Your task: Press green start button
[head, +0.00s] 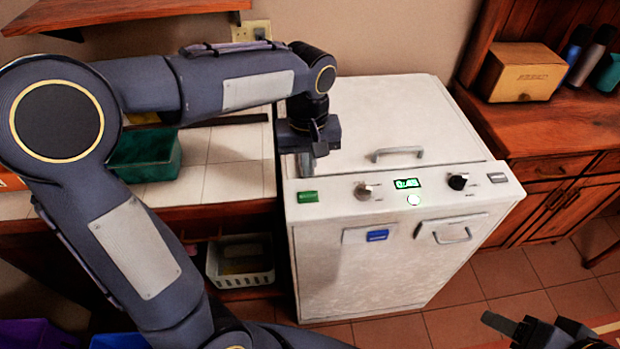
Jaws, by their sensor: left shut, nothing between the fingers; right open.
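A white machine (370,265) stands in the middle with a sloped control strip along its top front edge. The green button (308,197) is a rectangle at the left end of that strip. My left gripper (307,168) is shut and empty, pointing down just behind and above the green button. I cannot tell how large the gap is, but no contact shows. My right gripper (530,330) is low at the bottom right, open and far from the machine; its lower part is cut off by the frame.
The strip also has two knobs (363,190), a lit green display (407,183), a round lit button (413,200) and a grey button (497,178). A lid handle (398,153) sticks up behind. A green bin (146,155) stands on the left counter, a cardboard box (522,72) at right.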

